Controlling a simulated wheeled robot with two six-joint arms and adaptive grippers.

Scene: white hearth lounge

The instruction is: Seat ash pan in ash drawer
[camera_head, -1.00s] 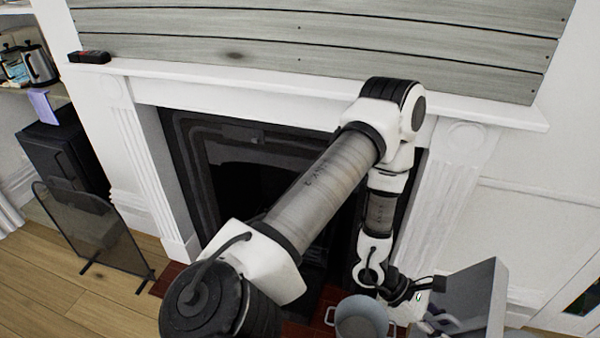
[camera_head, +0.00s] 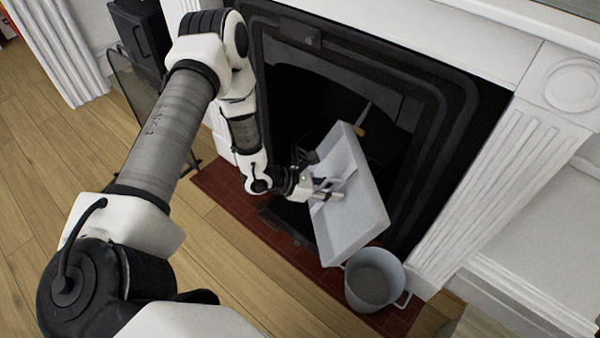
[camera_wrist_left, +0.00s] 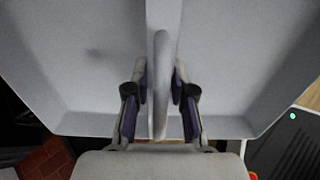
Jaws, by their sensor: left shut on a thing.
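My left gripper (camera_head: 328,190) is shut on the loop handle (camera_wrist_left: 160,85) of the ash pan (camera_head: 365,215). The pan is a shallow light-grey tray, held steeply tilted in front of the fireplace opening. In the left wrist view the pan (camera_wrist_left: 230,50) fills most of the picture, and its handle stands between the two fingers. A dark low part (camera_head: 283,226) at the foot of the fireplace may be the ash drawer; the pan and arm hide much of that area. My right gripper is not in view.
A grey bucket (camera_head: 374,285) with side handles stands on the red tiled hearth (camera_head: 225,188), close below the pan. A tool with a wooden handle (camera_head: 360,130) shows behind the pan. The white fluted surround (camera_head: 490,190) is at right. A fire screen (camera_head: 128,85) stands at left.

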